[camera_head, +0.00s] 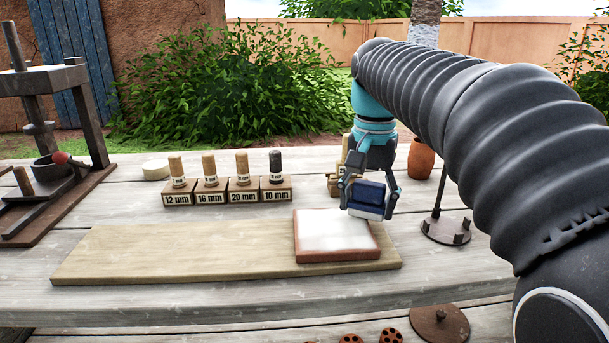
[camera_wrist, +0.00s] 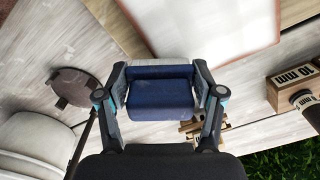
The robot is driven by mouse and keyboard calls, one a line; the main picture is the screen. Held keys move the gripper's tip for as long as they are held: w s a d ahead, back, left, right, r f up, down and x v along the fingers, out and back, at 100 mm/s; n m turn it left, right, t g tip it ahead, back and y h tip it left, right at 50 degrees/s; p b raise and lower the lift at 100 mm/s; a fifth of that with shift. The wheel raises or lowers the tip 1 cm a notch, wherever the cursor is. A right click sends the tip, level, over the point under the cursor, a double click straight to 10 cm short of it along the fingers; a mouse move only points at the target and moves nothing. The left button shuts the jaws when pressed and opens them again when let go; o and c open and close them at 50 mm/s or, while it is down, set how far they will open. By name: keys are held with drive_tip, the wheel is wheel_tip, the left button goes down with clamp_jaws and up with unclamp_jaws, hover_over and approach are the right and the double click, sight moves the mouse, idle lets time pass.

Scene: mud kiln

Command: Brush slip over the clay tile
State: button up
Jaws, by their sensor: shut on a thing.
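The clay tile (camera_head: 335,235) lies on the right part of a long wooden board. Its sides are reddish brown and its top is covered in white. My gripper (camera_head: 367,189) is shut on a wide blue brush (camera_head: 366,195) with a pale lower edge. The brush is at the tile's back right corner; I cannot tell whether it touches. In the wrist view the brush (camera_wrist: 160,98) sits between both fingers (camera_wrist: 160,80), and the tile's white top (camera_wrist: 215,25) shows beyond it.
The board (camera_head: 170,252) is bare left of the tile. Several labelled wooden blocks with pegs (camera_head: 228,190) stand behind it. A dark round-based stand (camera_head: 446,229) and a clay cup (camera_head: 421,159) are right of my gripper. A press (camera_head: 60,130) stands far left.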

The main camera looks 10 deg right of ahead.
sight(367, 185)
drive_tip(key=shift+a+r, duration=0.1)
drive_tip(key=shift+r, duration=3.8)
drive_tip(key=shift+a, duration=0.1)
